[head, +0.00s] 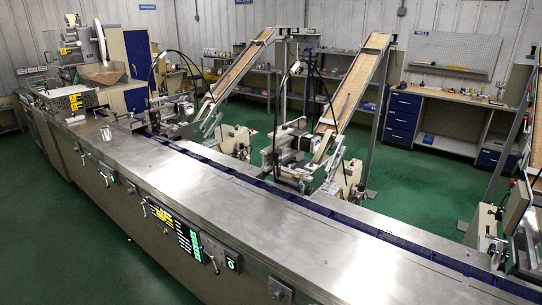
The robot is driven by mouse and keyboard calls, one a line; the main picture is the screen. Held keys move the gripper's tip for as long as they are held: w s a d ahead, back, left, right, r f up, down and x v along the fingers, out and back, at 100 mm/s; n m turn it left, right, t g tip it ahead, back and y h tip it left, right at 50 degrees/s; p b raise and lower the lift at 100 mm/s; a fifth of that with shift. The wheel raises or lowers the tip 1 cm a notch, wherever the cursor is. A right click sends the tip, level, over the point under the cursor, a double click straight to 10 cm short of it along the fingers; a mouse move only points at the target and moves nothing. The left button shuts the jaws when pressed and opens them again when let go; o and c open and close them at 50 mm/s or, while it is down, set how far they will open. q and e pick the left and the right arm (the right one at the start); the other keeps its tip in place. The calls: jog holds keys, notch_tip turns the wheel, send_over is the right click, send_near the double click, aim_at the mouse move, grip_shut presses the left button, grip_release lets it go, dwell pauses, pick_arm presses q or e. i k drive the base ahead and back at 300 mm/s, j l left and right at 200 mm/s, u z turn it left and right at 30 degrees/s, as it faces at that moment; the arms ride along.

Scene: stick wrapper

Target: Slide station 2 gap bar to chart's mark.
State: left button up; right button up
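A long stainless-steel machine bed (200,190) runs from the back left to the front right. Feed stations with inclined wooden chutes stand along its far side: one at the left (178,115), one in the middle (292,150) and one partly cut off at the right edge (522,235). I cannot tell which is station 2. No gap bar can be made out at this size. A dark panel with yellow and green lettering (188,238) is on the bed's front face; I cannot tell whether it is the chart. Neither gripper is in view.
A blue conveyor channel (325,211) runs along the bed. Levers and a control box (220,252) sit on the front face. A workbench (450,98) and shelves stand behind. The green floor in front (70,250) is clear.

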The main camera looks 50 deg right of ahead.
aim_at(287, 171)
jog(key=i+l+z, duration=0.1)
jog(key=i+z, duration=0.65)
jog(key=i+j+z, duration=0.15)
jog(key=i+z, duration=0.25)
jog(key=i, duration=0.15)
